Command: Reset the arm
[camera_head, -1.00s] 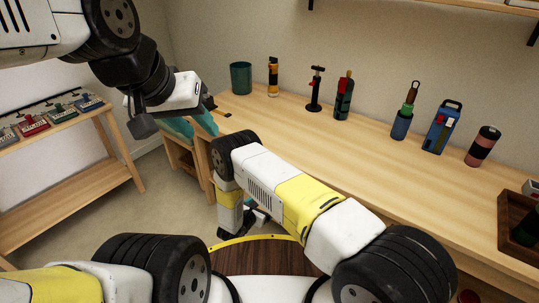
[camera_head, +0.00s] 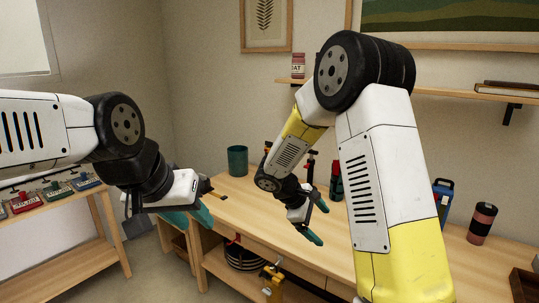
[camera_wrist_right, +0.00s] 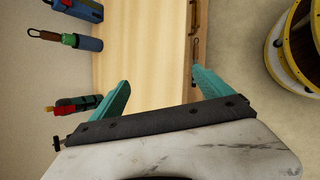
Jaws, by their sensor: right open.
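My right arm is raised and bent in the head view, with its elbow high in front of the wall shelf. My right gripper (camera_head: 318,223) hangs over the long wooden workbench (camera_head: 233,197). Its teal fingers are spread with nothing between them, as the right wrist view also shows (camera_wrist_right: 160,78). My left gripper (camera_head: 192,216) is at the left end of the workbench, its teal fingers pointing down and right. I cannot tell how far apart these fingers are, and I see nothing held.
A teal cup (camera_head: 238,160), a red and dark bottle (camera_head: 336,181), a blue case (camera_head: 443,197) and a pink and black tumbler (camera_head: 481,223) stand along the workbench's back. A wall shelf (camera_head: 450,94) is behind my right arm. A side table (camera_head: 75,245) stands at left.

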